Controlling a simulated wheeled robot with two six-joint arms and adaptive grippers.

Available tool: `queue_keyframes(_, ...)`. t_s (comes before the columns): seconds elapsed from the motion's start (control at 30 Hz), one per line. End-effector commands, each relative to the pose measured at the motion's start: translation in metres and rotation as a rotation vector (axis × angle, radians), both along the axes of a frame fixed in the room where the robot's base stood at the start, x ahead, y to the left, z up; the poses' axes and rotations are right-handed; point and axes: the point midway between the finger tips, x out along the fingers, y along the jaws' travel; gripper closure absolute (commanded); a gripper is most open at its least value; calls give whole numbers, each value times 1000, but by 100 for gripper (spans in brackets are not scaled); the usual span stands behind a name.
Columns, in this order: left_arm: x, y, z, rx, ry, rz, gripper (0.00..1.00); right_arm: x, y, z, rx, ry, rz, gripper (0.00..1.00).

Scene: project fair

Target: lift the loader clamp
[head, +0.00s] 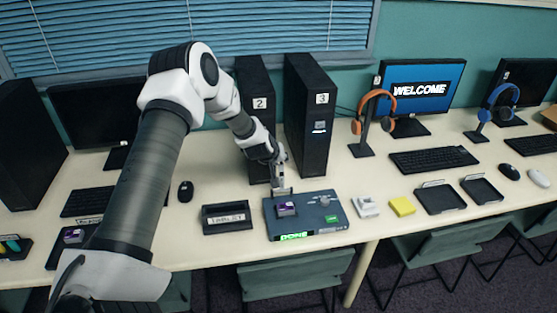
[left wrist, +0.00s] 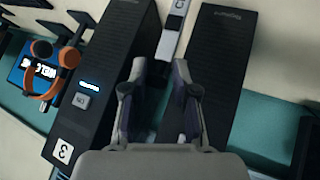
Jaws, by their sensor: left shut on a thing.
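The loader (head: 266,225) is a flat blue-grey box near the table's front edge, with a purple block (head: 287,209) on its top and a green lit "DONE" display (head: 295,237) on its front. The grey loader clamp (head: 282,191) shows at the loader's rear edge, above and behind the purple block, and looks raised. My left gripper (head: 279,179) is shut on the clamp's upper end. In the left wrist view, the clamp's grey bar (left wrist: 171,40) runs up from between the fingers (left wrist: 159,70); its gripped part is partly hidden. My right gripper is not in view.
Two black towers, marked 2 (head: 257,130) and 3 (head: 312,120), stand close behind the loader. A dark labelled tray (head: 227,217) lies left of it. A white block (head: 365,207) and a yellow block (head: 402,206) lie right of it. An orange headset (head: 381,97) hangs on a stand.

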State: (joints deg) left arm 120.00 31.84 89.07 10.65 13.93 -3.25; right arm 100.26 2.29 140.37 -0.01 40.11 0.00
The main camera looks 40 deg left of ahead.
Motion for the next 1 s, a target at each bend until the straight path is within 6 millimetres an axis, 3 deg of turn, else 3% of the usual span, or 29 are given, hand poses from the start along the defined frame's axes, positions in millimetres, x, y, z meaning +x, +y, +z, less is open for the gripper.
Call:
queue_keyframes(0.63,7,2,6,10,-17,-2,100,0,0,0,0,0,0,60)
queue_keyframes(0.67,7,2,6,10,-17,-2,70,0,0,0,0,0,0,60)
queue_keyframes(0.7,7,2,5,9,-15,-2,56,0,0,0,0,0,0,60)
queue_keyframes(1.0,3,2,2,4,-6,0,53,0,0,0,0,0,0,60)
